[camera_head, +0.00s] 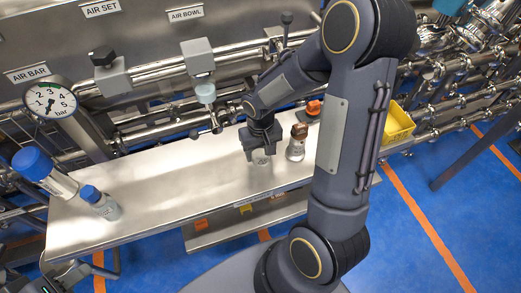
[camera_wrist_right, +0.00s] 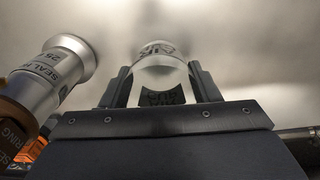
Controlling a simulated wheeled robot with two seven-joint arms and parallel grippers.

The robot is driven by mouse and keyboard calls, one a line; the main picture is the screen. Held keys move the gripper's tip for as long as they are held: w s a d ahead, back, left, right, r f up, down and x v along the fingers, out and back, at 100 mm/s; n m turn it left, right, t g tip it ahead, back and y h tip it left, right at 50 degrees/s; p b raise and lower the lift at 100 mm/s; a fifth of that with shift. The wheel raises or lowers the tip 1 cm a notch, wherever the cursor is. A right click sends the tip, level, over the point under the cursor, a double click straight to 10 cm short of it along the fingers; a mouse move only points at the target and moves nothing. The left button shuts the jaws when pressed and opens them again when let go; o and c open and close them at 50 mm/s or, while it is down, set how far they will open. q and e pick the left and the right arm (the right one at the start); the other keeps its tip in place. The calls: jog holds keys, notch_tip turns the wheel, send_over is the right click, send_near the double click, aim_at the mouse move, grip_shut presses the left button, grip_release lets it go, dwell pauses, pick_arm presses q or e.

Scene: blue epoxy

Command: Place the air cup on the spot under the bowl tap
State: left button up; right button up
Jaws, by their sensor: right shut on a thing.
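The air cup (camera_wrist_right: 160,78) is a small clear cup with dark lettering, between the fingers of my right gripper (camera_wrist_right: 162,88) in the right wrist view. In the head view, the right gripper (camera_head: 261,150) is shut on the cup (camera_head: 261,161), low over the bench; I cannot tell if the cup touches it. The bowl tap (camera_head: 204,92) has a pale translucent bowl below a grey box under the AIR BOWL sign (camera_head: 186,13). The cup is right of it and nearer the bench front. No marked spot is clear. Part of my left gripper (camera_head: 48,283) shows at the lower left; its fingers are unclear.
The steel bench (camera_head: 160,190) is bare in the middle. A metal shaker-like jar (camera_head: 296,145), labelled SEAL in the wrist view (camera_wrist_right: 50,75), stands close to the right gripper. A yellow bin (camera_head: 398,123) is at the right. Pipes line the back.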

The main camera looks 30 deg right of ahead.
jog(key=shift+f, duration=0.1)
jog(key=o, duration=0.5)
jog(key=shift+f, duration=0.1)
jog(key=o, duration=0.5)
